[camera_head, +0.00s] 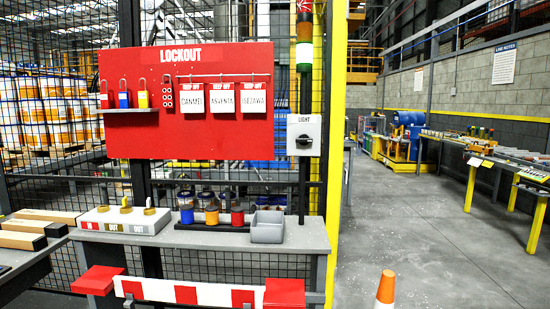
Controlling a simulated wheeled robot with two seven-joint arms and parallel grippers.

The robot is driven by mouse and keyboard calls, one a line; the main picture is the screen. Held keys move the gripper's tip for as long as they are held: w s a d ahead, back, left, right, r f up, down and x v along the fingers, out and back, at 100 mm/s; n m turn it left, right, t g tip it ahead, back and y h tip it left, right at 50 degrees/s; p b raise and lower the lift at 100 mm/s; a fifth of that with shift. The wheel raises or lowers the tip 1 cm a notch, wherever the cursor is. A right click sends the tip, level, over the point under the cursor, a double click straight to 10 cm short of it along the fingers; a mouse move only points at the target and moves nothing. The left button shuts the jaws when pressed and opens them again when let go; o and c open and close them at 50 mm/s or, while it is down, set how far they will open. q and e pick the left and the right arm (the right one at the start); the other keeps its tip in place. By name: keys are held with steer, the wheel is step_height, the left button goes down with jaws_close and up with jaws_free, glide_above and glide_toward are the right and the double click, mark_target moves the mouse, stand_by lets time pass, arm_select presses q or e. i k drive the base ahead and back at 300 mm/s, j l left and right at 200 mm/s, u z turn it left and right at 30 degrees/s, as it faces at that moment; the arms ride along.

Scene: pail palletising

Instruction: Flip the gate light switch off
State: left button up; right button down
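The gate light switch is a light grey box (304,125) labelled LIGHT, mounted on a dark post just right of the red lockout board. A black rotary knob (304,142) sits on its front face. The knob's handle appears to lie roughly horizontal, but it is too small to read any position marks. A stack light (304,40) with red, orange, white and green sections stands on the post above the switch. Neither of my grippers shows in the head view.
The red lockout board (215,145) holds padlocks and tags. Below it, a grey bench (300,237) carries a grey bin (267,227) and several small items. A red-and-white barrier (210,294) crosses in front. An orange cone (386,287) stands right. The aisle floor beyond is clear.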

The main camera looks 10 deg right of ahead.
mark_target(304, 140)
steer(key=i, duration=2.2)
